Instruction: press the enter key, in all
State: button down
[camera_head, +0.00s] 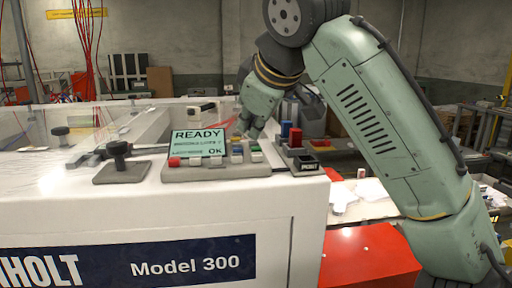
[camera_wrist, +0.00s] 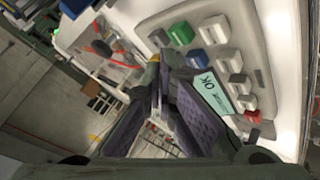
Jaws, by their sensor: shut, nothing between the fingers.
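A grey control panel (camera_head: 218,172) sits on the white machine top. Its display (camera_head: 198,141) reads READY and OK. Along its front are a red key (camera_head: 174,162), several white keys and a blue key (camera_head: 237,159). A green key (camera_head: 254,149) is at the right. In the wrist view the green key (camera_wrist: 181,33), blue key (camera_wrist: 197,59), white keys (camera_wrist: 230,60) and red key (camera_wrist: 253,117) show; no key's lettering is readable, so I cannot tell which is enter. My gripper (camera_wrist: 155,78) is shut and empty, close to the panel by the display's right end; contact is unclear.
A block with red (camera_head: 296,138) and blue (camera_head: 285,129) parts stands right of the panel. A black knob on a plate (camera_head: 121,171) stands left. A red box (camera_head: 368,258) is below at the right. The front ledge is clear.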

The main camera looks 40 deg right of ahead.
aim_at(252, 148)
dwell(0.7)
jog(key=shift+f, duration=0.45)
jog(key=shift+f+b, duration=0.45)
jog(key=shift+b, duration=0.05)
dwell(0.6)
jog(key=shift+r, duration=0.15)
jog(key=shift+r+p, duration=0.75)
jog(key=shift+p, duration=0.1)
notch_tip(252, 148, up, 3)
jog(key=p, duration=0.3)
jog(key=shift+r, duration=1)
